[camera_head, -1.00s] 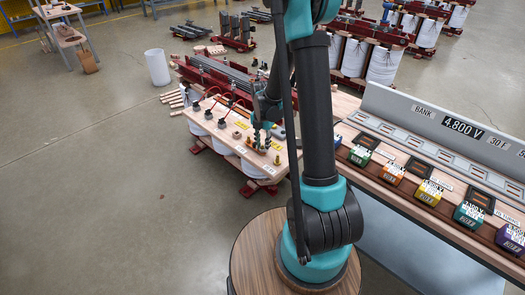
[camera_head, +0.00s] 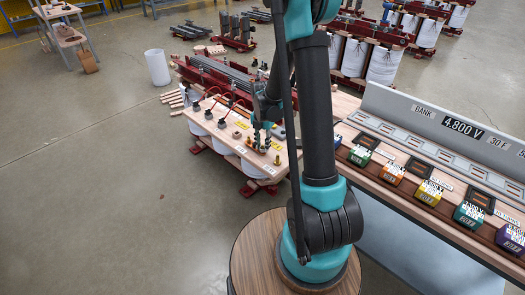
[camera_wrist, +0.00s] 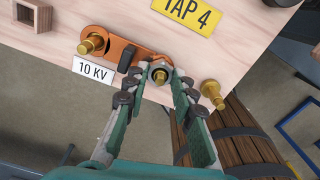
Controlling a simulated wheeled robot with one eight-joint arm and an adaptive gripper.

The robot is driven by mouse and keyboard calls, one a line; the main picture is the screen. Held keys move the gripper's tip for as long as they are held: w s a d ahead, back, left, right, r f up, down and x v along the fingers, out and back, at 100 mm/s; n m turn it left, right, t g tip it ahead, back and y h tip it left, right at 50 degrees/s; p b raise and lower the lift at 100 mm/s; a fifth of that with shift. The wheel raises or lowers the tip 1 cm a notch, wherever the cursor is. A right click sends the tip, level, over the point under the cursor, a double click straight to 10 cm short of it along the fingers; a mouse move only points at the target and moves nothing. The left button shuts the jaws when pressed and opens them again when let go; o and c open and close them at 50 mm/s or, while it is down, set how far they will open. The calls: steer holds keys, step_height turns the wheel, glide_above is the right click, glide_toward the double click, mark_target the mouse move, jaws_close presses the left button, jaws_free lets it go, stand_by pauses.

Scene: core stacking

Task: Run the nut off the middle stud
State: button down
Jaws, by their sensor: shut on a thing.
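In the wrist view, the middle stud (camera_wrist: 160,65) stands on the pale wooden board (camera_wrist: 240,45) with a silver-grey hex nut (camera_wrist: 160,74) around it. My gripper (camera_wrist: 163,82) is shut on this nut, one finger on each side. An orange link bar (camera_wrist: 124,50) with a dark grip runs from the left brass stud (camera_wrist: 93,44) to the middle stud, under the nut. The right brass stud (camera_wrist: 211,88) stands bare, near the board's edge. In the head view my gripper (camera_head: 262,142) is over the near right end of the board, where the nut is too small to make out.
A "10 KV" label (camera_wrist: 93,69) and a yellow "TAP 4" label (camera_wrist: 185,12) lie on the board. In the head view, a bench (camera_head: 400,190) with coloured boxes stands to the right. A white bin (camera_head: 157,67) stands at left on open floor.

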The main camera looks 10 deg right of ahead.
steer(key=n, duration=0.4)
steer(key=shift+n, duration=0.3)
steer(key=c, duration=1.2)
jaws_free()
step_height(320, 180, up, 12)
steer(key=shift+c, duration=0.4)
